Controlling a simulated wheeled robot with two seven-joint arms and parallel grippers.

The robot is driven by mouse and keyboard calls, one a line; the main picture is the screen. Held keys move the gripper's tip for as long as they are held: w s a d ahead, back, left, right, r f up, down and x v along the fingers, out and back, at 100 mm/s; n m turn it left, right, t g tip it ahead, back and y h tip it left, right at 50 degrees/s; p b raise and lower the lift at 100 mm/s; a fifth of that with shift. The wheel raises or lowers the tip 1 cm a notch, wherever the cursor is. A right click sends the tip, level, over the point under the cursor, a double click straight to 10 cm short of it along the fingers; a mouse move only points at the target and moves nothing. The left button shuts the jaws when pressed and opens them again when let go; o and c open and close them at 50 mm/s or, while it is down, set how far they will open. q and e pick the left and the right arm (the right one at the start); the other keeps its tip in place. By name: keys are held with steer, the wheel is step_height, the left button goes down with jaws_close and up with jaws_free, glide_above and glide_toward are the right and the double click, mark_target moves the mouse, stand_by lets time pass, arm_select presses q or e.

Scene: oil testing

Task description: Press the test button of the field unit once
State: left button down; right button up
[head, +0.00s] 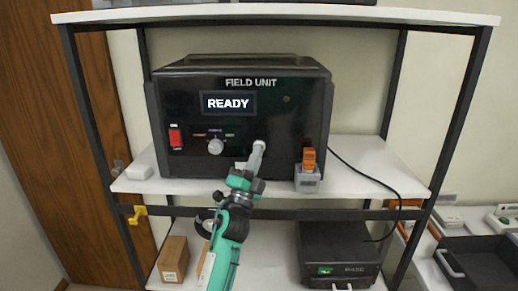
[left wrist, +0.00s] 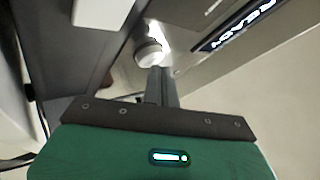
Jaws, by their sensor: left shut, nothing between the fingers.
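The black field unit (head: 300,85) stands on the middle shelf. Its display (head: 229,103) reads READY, and it also shows in the left wrist view (left wrist: 243,27). A red rocker switch (head: 175,137) and a pale round knob (head: 215,146) are on its front. My left gripper (head: 258,149) is shut and empty, with its tips at the lower front panel, right of the knob. In the left wrist view the shut fingers (left wrist: 160,76) end beside a pale round knob (left wrist: 148,52). Contact is unclear. My right gripper is out of view.
An orange connector (head: 309,159) sits in a grey holder at the unit's right front. A black cable (head: 375,178) runs down to a black box (head: 338,248) on the lower shelf. A cardboard box (head: 173,259) stands lower left.

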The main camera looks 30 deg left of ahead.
arm_select(q)
steer(key=shift+w+a, duration=0.2)
steer(key=shift+w, duration=0.15)
stand_by(0.7)
steer(key=shift+s+d, duration=0.1)
steer(key=shift+s, duration=0.05)
stand_by(0.3)
steer(key=shift+s+d, duration=0.35)
steer(key=shift+s, duration=0.25)
steer(key=s+d, duration=0.1)
steer(key=s, duration=0.1)
steer(key=s+d, duration=0.1)
steer(key=s, duration=0.1)
steer(key=shift+s+d, duration=0.1)
steer(key=shift+d, duration=0.2)
steer(key=shift+f, duration=0.1)
stand_by(0.7)
